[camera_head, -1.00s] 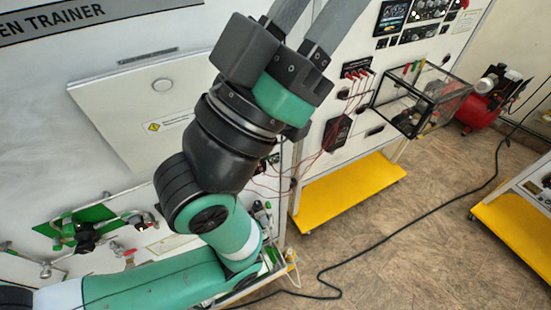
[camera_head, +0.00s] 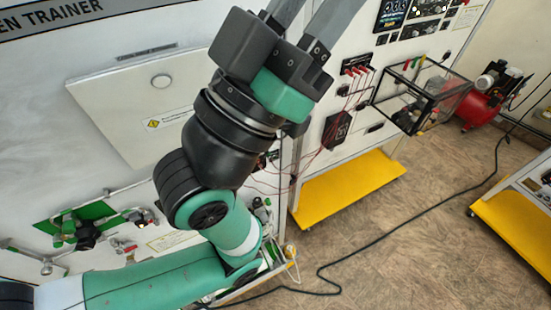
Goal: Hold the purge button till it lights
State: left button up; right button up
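My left gripper (camera_head: 308,18) is raised in front of the trainer panel in the upper middle. Its two grey fingers point up, with a narrow gap between them where they show. Their tips are cut off by the top edge, so what they touch is out of sight. My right gripper is not in view.
The white board (camera_head: 110,105) juts from the panel. Green valve fittings (camera_head: 85,230) are below it. Red leads (camera_head: 340,110) hang right of my wrist. A clear black-framed box (camera_head: 425,92), a red compressor (camera_head: 480,110) and a floor cable (camera_head: 400,225) lie farther right.

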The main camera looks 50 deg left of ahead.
pick_arm(q)
grip_shut()
dwell(1.7)
